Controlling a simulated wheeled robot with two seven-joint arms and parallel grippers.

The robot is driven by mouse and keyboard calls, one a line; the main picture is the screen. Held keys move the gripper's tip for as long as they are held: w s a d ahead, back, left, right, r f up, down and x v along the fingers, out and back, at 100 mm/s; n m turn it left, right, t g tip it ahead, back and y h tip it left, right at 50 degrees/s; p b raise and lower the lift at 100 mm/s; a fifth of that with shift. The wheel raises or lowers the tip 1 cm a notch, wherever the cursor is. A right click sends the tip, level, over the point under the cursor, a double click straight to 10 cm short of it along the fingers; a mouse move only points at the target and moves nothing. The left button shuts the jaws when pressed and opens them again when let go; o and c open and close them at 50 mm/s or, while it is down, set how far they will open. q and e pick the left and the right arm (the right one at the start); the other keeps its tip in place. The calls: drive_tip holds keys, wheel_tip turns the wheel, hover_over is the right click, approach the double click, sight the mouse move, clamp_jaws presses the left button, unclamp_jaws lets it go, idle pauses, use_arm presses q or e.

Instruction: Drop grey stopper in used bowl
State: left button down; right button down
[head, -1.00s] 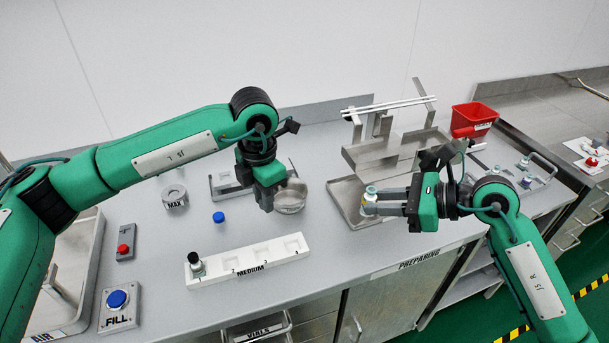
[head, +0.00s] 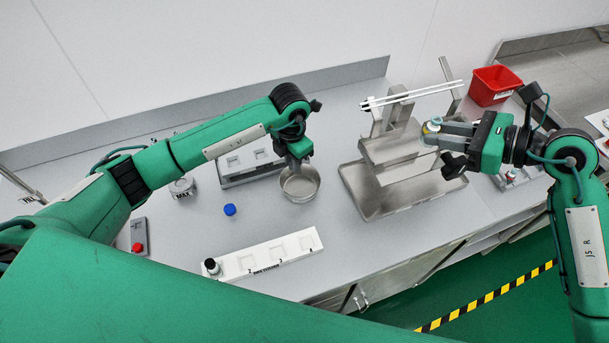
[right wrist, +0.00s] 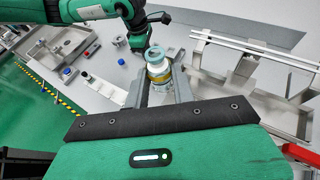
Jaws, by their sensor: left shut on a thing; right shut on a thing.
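The round metal bowl (head: 300,190) stands on the bench near the middle of the head view. My left gripper (head: 296,165) points down over the bowl's back rim and covers part of it. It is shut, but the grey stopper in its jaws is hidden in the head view. The left gripper also shows in the right wrist view (right wrist: 137,43), beyond the vial. My right gripper (head: 440,130) is shut on a small vial (right wrist: 158,70) with a yellow band and a pale ring at its top. It holds the vial upright above the bench, well right of the bowl.
A white numbered rack (head: 268,257) with a black-topped vial (head: 211,266) lies in front of the bowl. A blue cap (head: 229,210) and the MAX container (head: 182,187) stand to its left. A metal stand (head: 400,198) is on the right, with a red bin (head: 495,86) behind.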

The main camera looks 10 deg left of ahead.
use_arm(q)
drive_tip(key=b, duration=0.3)
hover_over(294, 188)
drive_tip(key=shift+f, duration=2.9)
drive_tip(key=c, duration=1.2)
unclamp_jaws()
drive_tip(key=shift+r, duration=0.1)
wheel_tip(294, 188, up, 12)
drive_tip(key=b, duration=0.2)
drive_tip(key=shift+b, duration=0.4)
drive_tip(key=shift+s, duration=0.1)
